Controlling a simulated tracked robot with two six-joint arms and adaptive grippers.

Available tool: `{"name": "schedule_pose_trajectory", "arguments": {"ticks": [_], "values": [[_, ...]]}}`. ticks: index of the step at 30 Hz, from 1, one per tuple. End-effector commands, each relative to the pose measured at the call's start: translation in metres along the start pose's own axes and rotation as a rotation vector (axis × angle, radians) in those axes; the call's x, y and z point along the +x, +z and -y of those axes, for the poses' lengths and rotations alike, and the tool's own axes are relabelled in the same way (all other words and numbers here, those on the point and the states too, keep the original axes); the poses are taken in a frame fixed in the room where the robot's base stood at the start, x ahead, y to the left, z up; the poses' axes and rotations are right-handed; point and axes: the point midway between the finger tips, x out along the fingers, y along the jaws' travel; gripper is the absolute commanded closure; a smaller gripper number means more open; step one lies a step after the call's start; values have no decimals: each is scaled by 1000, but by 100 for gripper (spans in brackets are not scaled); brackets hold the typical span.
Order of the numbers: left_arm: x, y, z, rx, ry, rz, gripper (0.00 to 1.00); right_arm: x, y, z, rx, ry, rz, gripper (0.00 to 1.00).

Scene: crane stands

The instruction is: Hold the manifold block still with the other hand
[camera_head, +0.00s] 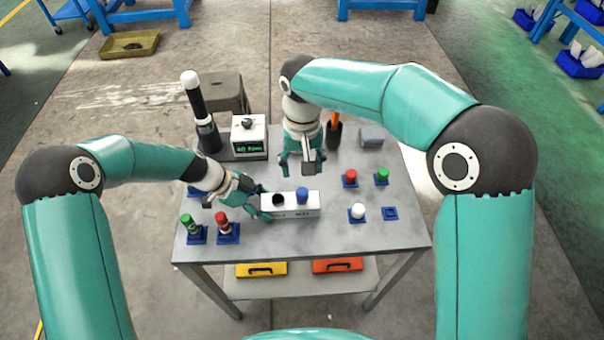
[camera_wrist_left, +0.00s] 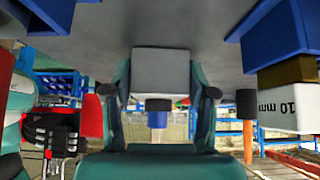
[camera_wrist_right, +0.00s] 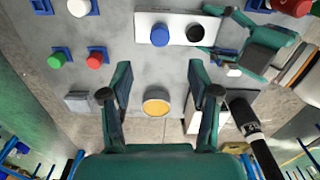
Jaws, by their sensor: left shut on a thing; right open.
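The white manifold block (camera_head: 308,211) lies on the grey table near its middle. A black round part (camera_head: 279,199) and a blue cap (camera_head: 302,195) are on its top. My left gripper (camera_head: 257,203) is shut on the block's left end; the left wrist view shows the block (camera_wrist_left: 160,70) between its fingers. The block also shows at the top of the right wrist view (camera_wrist_right: 180,20). My right gripper (camera_head: 303,162) is open and empty, pointing down behind the block and apart from it. Its spread fingers show in the right wrist view (camera_wrist_right: 160,94).
Red (camera_head: 221,219) and green (camera_head: 187,221) parts stand front left. Behind are a display box (camera_head: 249,135), a black post tool (camera_head: 197,105) and an orange-handled tool (camera_head: 335,121).

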Motion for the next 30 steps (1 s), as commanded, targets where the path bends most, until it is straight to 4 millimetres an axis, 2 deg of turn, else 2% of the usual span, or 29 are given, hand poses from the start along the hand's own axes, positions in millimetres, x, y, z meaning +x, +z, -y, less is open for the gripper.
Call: {"name": "schedule_pose_trajectory", "arguments": {"ticks": [3,9,14,22,23,27,30], "values": [[0,0,0,-1,0,0,90,-26,-1,1,-1,-2,-4,39],[0,0,0,-1,0,0,90,-57,-1,0,0,-1,-1,39],[0,0,0,-1,0,0,90,-68,0,0,-1,0,1,39],[0,0,0,0,0,0,90,-70,0,0,-1,0,2,39],[0,0,0,0,0,0,38,-69,0,0,-1,0,2,39],[0,0,0,0,0,0,15,-69,0,0,-1,0,2,39],[0,0,0,0,0,0,14,-69,0,0,-1,0,2,39]]}}
